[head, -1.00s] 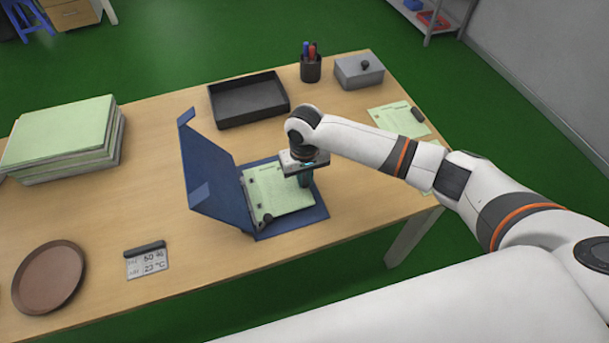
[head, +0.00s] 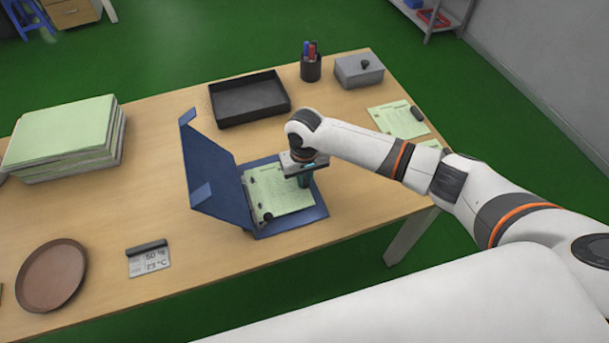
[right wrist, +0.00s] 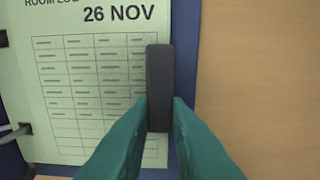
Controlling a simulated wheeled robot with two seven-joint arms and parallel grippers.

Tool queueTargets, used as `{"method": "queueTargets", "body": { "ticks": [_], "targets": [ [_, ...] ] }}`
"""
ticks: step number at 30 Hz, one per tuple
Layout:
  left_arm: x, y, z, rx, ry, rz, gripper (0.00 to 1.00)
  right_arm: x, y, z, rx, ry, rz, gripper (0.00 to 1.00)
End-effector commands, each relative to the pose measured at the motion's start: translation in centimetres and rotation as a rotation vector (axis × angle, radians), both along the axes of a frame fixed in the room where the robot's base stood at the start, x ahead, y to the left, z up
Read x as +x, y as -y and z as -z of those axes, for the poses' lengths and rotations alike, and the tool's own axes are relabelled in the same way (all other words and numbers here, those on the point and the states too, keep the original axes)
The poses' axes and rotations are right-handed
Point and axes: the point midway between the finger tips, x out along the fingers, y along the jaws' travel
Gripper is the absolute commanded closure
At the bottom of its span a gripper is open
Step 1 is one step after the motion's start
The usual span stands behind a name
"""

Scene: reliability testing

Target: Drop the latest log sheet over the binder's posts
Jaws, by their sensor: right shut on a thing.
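The blue binder (head: 316,210) lies open on the table, its cover (head: 212,178) tilted up on the left. A pale green log sheet (head: 283,192) is over its right half; the right wrist view shows the sheet (right wrist: 70,100) dated 26 NOV. My right gripper (head: 304,181) is shut on the black tab (right wrist: 160,75) at the sheet's right edge. Dark fittings show along the sheet's left edge, one near the front corner (head: 268,216) and a grey one in the right wrist view (right wrist: 15,133). I cannot tell whether the posts pass through the holes. My left gripper is out of view.
A black tray (head: 250,100), pen cup (head: 311,68) and grey box (head: 359,71) stand at the back. Another green sheet (head: 394,120) with a black tab lies right.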

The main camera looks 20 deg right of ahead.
Motion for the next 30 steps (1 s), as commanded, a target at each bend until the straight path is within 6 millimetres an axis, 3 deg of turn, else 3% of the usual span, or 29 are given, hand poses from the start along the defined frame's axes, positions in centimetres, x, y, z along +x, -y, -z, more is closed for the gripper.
{"method": "queueTargets", "body": {
  "ticks": [13, 14, 18, 30],
  "targets": [
    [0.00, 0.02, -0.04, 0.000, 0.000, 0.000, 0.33, -0.01, -0.01, 0.45, 0.000, -0.001, 0.000, 1.00],
    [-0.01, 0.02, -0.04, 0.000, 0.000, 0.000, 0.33, -0.01, -0.01, 0.45, 0.000, -0.001, 0.000, 0.83],
    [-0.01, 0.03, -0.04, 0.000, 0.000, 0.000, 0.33, -0.01, -0.01, 0.44, 0.000, -0.001, 0.000, 0.60],
    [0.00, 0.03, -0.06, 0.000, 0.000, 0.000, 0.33, 0.06, -0.04, -0.41, 0.002, 0.002, 0.000, 0.59]
  ]
}}
